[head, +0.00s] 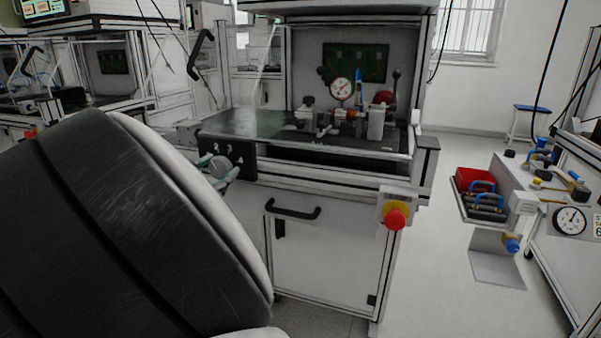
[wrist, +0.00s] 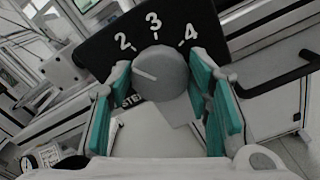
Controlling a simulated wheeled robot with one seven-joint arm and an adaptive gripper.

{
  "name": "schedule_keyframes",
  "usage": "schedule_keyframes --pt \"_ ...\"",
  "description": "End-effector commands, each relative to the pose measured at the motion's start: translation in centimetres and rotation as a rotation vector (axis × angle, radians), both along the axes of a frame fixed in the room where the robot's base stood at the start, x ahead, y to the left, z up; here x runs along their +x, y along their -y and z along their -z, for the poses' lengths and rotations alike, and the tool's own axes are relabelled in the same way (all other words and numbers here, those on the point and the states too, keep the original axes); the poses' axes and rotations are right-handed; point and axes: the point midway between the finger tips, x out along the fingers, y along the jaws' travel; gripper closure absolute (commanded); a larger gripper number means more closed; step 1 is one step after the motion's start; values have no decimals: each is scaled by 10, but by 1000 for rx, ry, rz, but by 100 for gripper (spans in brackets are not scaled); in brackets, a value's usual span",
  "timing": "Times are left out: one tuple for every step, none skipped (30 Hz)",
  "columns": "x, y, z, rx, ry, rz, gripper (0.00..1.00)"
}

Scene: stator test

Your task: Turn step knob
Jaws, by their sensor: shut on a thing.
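The step knob is a grey round knob (wrist: 160,78) with a light pointer line, on a black panel marked 2, 3 and 4 in the wrist view. The line points to the upper left, toward the side of the 2. My gripper (wrist: 160,95) has teal finger pads on both sides of the knob and is shut on it. In the head view my gripper (head: 222,167) is at the black panel (head: 228,152) on the left front of the workstation. The knob is hard to make out there. Part of the panel's lower lettering is hidden by the left finger.
The workstation table (head: 250,124) holds a dial gauge (head: 341,89) and fixtures. Below are a black door handle (head: 293,212) and a red emergency button (head: 395,218). A red bin (head: 474,178) stands at the right. Floor between is clear.

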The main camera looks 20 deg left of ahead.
Motion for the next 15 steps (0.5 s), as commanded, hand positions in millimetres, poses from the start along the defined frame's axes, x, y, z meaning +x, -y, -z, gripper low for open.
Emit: schedule_keyframes --pt "-1 0 3 31 1 -1 82" --pt "-1 0 3 49 2 -1 82" --pt "-1 0 3 70 4 -1 82" --pt "-2 0 3 86 5 -1 82" --pt "-2 0 3 101 6 0 82" --pt "-2 0 3 117 7 0 82" --pt "-2 0 3 130 8 0 82" --pt "-2 0 3 140 9 0 82" --pt "-1 0 3 151 10 0 82" --pt "-1 0 3 160 10 0 82" --pt "-2 0 3 167 11 0 82" --pt "-2 0 3 174 11 0 82" --pt "-2 0 3 178 12 0 82" --pt "-2 0 3 182 11 -1 82" --pt "-2 0 3 186 11 0 82"
